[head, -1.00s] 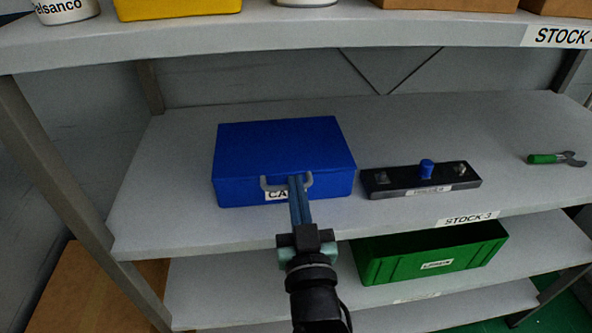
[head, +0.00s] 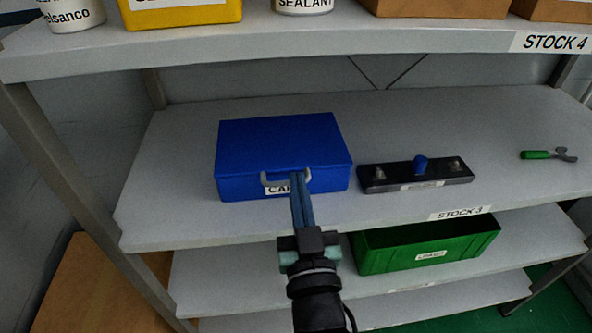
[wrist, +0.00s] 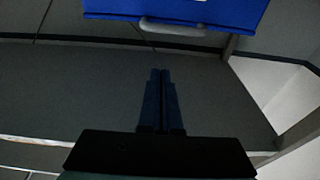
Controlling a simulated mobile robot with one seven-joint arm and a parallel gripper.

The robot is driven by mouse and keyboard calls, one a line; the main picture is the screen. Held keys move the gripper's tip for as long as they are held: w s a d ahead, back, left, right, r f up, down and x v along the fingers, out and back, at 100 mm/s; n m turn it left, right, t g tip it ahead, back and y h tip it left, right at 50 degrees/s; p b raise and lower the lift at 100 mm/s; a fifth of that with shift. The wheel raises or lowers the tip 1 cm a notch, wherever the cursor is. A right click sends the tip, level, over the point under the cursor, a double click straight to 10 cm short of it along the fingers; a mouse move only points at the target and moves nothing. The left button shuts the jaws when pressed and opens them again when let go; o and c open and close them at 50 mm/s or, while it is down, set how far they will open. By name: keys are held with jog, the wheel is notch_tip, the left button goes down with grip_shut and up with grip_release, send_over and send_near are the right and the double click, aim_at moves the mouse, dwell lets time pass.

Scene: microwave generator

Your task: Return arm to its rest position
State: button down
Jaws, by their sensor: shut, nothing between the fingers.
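My gripper (head: 295,180) is shut and empty, with its long blue fingers side by side. In the head view its tips overlap the front of a blue case (head: 282,145) by the grey handle (head: 270,186). In the wrist view the gripper (wrist: 160,75) points toward the case (wrist: 190,12), and bare shelf shows between the fingertips and the grey handle (wrist: 172,28). The fingers are apart from the handle there. The case is closed and sits on the middle shelf (head: 160,215). Part of its front label is hidden behind my fingers.
A black panel with a blue knob (head: 420,165) stands right of the case. A green-handled tool (head: 536,155) lies farther right. A green crate (head: 375,262) sits on the shelf below. The upper shelf edge (head: 250,62) holds cans and boxes. A metal post (head: 75,180) stands at left.

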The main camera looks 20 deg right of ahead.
jog(key=shift+b+v, duration=0.3)
jog(key=shift+v, duration=2.5)
jog(key=shift+r, duration=0.1)
jog(key=w+a+r+t+y+p, duration=0.1)
jog(key=a+r, duration=0.1)
jog(key=r, duration=0.6)
jog(key=w+a+r+n+t+y+p, duration=0.1)
jog(key=w+a+r+p, duration=0.1)
jog(key=r, duration=0.6)
jog(key=w+a+r+t+p, duration=0.1)
jog(key=a+r+t, duration=0.1)
jog(key=r, duration=0.6)
jog(key=shift+w+a+r+n+y, duration=0.15)
jog(key=shift+a+r+n+y, duration=0.25)
jog(key=shift+a, duration=0.3)
jog(key=s+a+r+t+y+p, duration=0.1)
jog(key=s+a+r+t+p, duration=0.1)
jog(key=r, duration=0.9)
jog(key=s+a+r+n+t+y+p, duration=0.1)
jog(key=s+a+r, duration=0.3)
jog(key=r, duration=0.7)
jog(key=shift+s+a+t+y+p, duration=0.35)
jog(key=shift+s+t+y+p, duration=0.1)
jog(key=shift+t, duration=0.15)
jog(key=shift+r, duration=0.1)
